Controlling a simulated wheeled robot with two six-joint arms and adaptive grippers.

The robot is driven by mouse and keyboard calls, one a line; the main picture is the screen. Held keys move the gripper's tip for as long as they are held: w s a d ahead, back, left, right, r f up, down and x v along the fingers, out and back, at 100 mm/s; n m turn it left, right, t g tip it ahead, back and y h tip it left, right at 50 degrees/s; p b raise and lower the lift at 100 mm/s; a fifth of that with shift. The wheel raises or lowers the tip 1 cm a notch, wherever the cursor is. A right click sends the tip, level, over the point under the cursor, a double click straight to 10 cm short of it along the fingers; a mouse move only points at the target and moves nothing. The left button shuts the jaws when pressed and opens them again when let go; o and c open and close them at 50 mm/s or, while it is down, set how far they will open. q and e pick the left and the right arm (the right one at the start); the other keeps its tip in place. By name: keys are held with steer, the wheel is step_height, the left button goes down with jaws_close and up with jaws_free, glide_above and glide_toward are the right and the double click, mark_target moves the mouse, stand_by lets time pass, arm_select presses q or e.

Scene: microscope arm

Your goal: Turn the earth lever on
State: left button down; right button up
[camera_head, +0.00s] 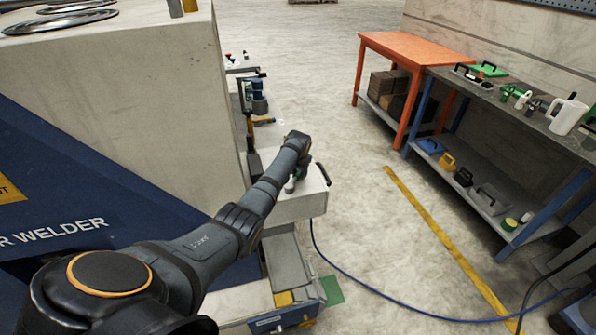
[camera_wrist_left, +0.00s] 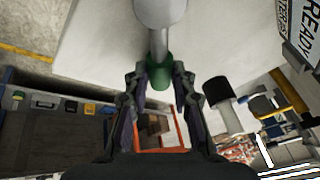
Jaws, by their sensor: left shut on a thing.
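The lever (camera_wrist_left: 160,42) is a pale metal rod with a green tip, standing out from a whitish housing (camera_wrist_left: 100,38) in the left wrist view. My left gripper (camera_wrist_left: 160,78) has a finger on each side of the green tip and is shut on it. In the head view my left arm reaches over the white box (camera_head: 297,207), with the gripper (camera_head: 291,184) at its top, mostly hidden by the wrist. The lever's exact angle cannot be told. My right gripper is not in view.
A black-ended handle (camera_wrist_left: 217,92) stands close right of my gripper in the left wrist view. The big welder cabinet (camera_head: 120,110) fills the left. A blue cable (camera_head: 400,303) crosses the floor.

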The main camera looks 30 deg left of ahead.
arm_select(q)
steer(key=shift+s+d+r+m+h+p, duration=0.1)
steer(key=shift+d+r+m+h+p, duration=0.1)
steer(key=shift+d+m+p, duration=0.3)
steer(key=shift+d+r+m+h+p, duration=0.1)
steer(key=shift+d+m+h+p, duration=0.1)
steer(key=shift+m+p, duration=0.45)
steer(key=shift+s+d+f+m+t+h+p, duration=0.15)
steer(key=shift+d+m+t+h+p, duration=0.4)
steer(key=shift+m+p, duration=0.55)
steer(key=shift+s+d+f+m+h, duration=0.15)
steer(key=shift+d+m+h, duration=0.2)
steer(key=shift+m, duration=0.3)
steer(key=shift+s+d+r+m+h, duration=0.1)
steer(key=shift+s+d+m+h, duration=0.1)
steer(key=shift+d+m, duration=0.35)
steer(key=shift+s+d+m+g+h+p, duration=0.15)
steer(key=shift+s+d+m+h+p, duration=0.05)
steer(key=shift+m, duration=0.4)
steer(key=shift+s+d+m+g+h+p, duration=0.1)
steer(key=shift+s+d+m+h+p, duration=0.1)
steer(key=shift+m, duration=0.35)
steer(key=shift+d+f, duration=0.1)
steer(key=c, duration=1.1)
jaws_free()
